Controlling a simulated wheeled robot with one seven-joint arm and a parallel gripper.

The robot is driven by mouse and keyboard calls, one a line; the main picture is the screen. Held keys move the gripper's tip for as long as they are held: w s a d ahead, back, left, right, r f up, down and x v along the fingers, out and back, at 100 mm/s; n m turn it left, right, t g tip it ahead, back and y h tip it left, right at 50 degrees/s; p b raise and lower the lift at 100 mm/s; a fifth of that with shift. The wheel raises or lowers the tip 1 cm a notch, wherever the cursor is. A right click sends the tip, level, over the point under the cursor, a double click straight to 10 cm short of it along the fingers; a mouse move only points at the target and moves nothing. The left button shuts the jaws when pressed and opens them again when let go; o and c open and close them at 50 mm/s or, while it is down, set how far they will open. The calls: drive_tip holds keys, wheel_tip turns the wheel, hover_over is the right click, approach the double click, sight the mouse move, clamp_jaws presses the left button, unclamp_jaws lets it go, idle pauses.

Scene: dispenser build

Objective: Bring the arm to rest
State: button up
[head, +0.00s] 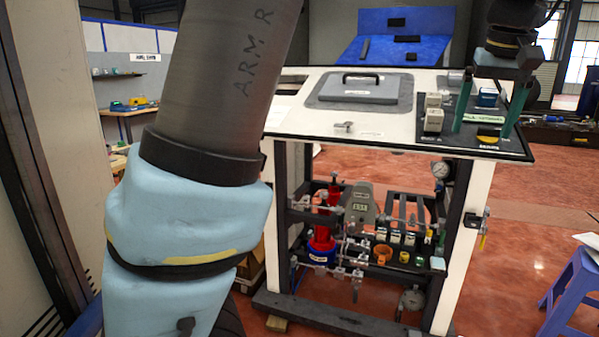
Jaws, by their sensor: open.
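My arm (215,100) fills the left and centre of the head view, with a dark grey link above and a pale blue padded joint (180,220) below. My gripper (482,132) is at the upper right, pointing down. Its two teal-green fingers are wide apart with nothing held between them. The fingers are over the dark panel (515,152) at the right end of the white cabinet top. I cannot tell whether the fingertips touch the panel. The wrist is cut off by the top edge, and the middle of the arm is out of view.
The white cabinet top (300,118) carries a grey lid with a handle (362,80), small light blocks (433,115) and a blue block (488,97). A blue tilted board (395,40) stands behind. Pipework and a red cylinder (322,222) sit below.

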drive_tip(key=w+a+f+n+g, duration=0.1)
drive_tip(key=w+a+f, duration=0.3)
drive_tip(key=a+f, duration=0.5)
drive_tip(key=w+a+f, duration=0.3)
drive_tip(key=a+f, duration=0.2)
drive_tip(key=a, duration=0.7)
drive_tip(key=s+a+f+n, duration=0.1)
drive_tip(key=s+a+f, duration=0.3)
drive_tip(key=a, duration=0.5)
drive_tip(key=s+a+f+n, duration=0.1)
drive_tip(key=s+a+f, duration=0.3)
drive_tip(key=a, duration=0.6)
wheel_tip(320, 180, down, 3)
drive_tip(key=shift+s+r+g+y, duration=0.2)
drive_tip(key=shift+g+y, duration=0.1)
drive_tip(key=shift+g, duration=0.1)
drive_tip(key=shift+c, duration=0.2)
